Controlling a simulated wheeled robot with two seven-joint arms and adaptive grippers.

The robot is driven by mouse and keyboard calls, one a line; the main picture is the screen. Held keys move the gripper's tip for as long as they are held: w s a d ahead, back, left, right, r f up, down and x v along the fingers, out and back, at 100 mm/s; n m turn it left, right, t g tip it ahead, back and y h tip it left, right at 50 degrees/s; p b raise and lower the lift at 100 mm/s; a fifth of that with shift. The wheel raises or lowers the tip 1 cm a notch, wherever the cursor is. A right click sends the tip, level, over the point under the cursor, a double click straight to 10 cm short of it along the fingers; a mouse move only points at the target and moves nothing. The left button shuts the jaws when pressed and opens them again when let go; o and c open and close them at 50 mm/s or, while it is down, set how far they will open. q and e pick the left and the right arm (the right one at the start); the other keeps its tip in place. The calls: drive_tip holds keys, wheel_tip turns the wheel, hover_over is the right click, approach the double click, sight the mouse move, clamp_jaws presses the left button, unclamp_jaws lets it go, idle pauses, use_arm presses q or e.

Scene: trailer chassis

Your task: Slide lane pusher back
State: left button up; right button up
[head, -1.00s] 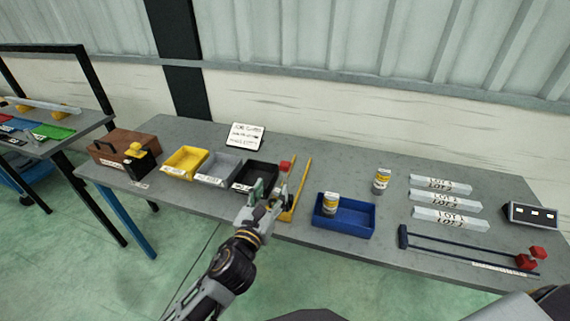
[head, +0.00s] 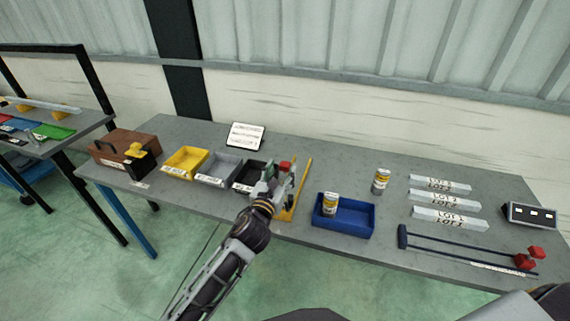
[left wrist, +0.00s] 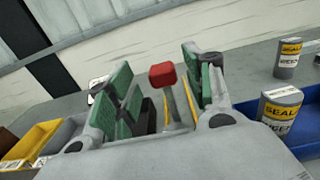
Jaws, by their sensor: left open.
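The lane pusher shows as a red knob (head: 285,165) at the far part of a lane with yellow rails (head: 301,190). In the left wrist view, the red knob (left wrist: 162,74) tops a grey post. My left gripper (head: 277,179) is over the lane and hides much of the pusher in the head view. In the left wrist view, its green-padded fingers (left wrist: 165,88) are spread, with the knob and post in the gap between them. I cannot tell how far ahead of the fingertips the post stands. My right gripper is not in view.
Black, grey (head: 219,168) and yellow (head: 185,161) bins stand left of the lane. A blue tray (head: 344,229) with a can (head: 330,204) stands to the right; another can (head: 381,181) is behind it. A sign (head: 246,136) stands behind.

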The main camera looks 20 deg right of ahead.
sight(283, 167)
use_arm(q)
drive_tip(key=shift+x, duration=2.15)
clamp_jaws()
